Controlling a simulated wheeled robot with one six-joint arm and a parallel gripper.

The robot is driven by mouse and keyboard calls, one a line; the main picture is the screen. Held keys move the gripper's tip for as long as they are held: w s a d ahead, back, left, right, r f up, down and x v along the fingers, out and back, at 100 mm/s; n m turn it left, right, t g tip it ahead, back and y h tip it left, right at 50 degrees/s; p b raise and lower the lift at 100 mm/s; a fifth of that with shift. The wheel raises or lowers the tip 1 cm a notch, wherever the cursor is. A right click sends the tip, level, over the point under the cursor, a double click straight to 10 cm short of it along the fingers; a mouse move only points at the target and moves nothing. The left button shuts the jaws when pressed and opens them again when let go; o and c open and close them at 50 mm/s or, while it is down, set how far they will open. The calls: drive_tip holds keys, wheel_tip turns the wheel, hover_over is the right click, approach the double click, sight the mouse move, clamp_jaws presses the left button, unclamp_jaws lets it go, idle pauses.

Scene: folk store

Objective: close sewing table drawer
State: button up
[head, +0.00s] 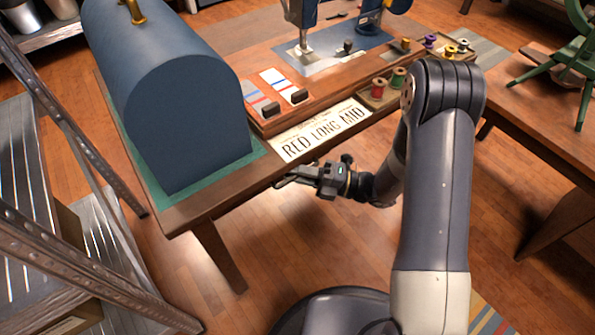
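The wooden sewing table (189,219) stands ahead, its front edge running diagonally up to the right. I cannot make out a separate drawer front or how far a drawer is out; the near edge and my arm hide the space under the tabletop. My gripper (283,180) is small and dark, at the table's front edge just below the printed paper, pointing left. Its fingertips are close to the edge; I cannot tell whether they touch it. The fingers are too small and dark to tell open from shut.
On the table are a blue domed case (190,110) on a green mat, a printed paper (320,130), a sewing machine (301,18) and thread spools (398,77). A metal shelf rack (80,270) stands at left, another table (540,110) at right. Floor shows between them.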

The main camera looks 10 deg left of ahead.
drive_tip(key=w+d+f+p, duration=0.1)
drive_tip(key=d, duration=0.9)
drive_tip(key=shift+d+f, duration=0.2)
drive_tip(key=shift+d, duration=0.15)
drive_tip(key=a, duration=0.3)
drive_tip(key=a+r, duration=0.1)
drive_tip(key=a, duration=0.3)
drive_tip(key=s+a+b, duration=0.1)
drive_tip(key=a, duration=0.2)
drive_tip(key=shift+a+r, duration=0.15)
drive_tip(key=shift+a, duration=0.2)
drive_tip(key=shift+s+d+b, duration=0.35)
drive_tip(key=shift+s+d, duration=0.15)
drive_tip(key=shift+d, duration=0.1)
drive_tip(key=shift+a, duration=0.1)
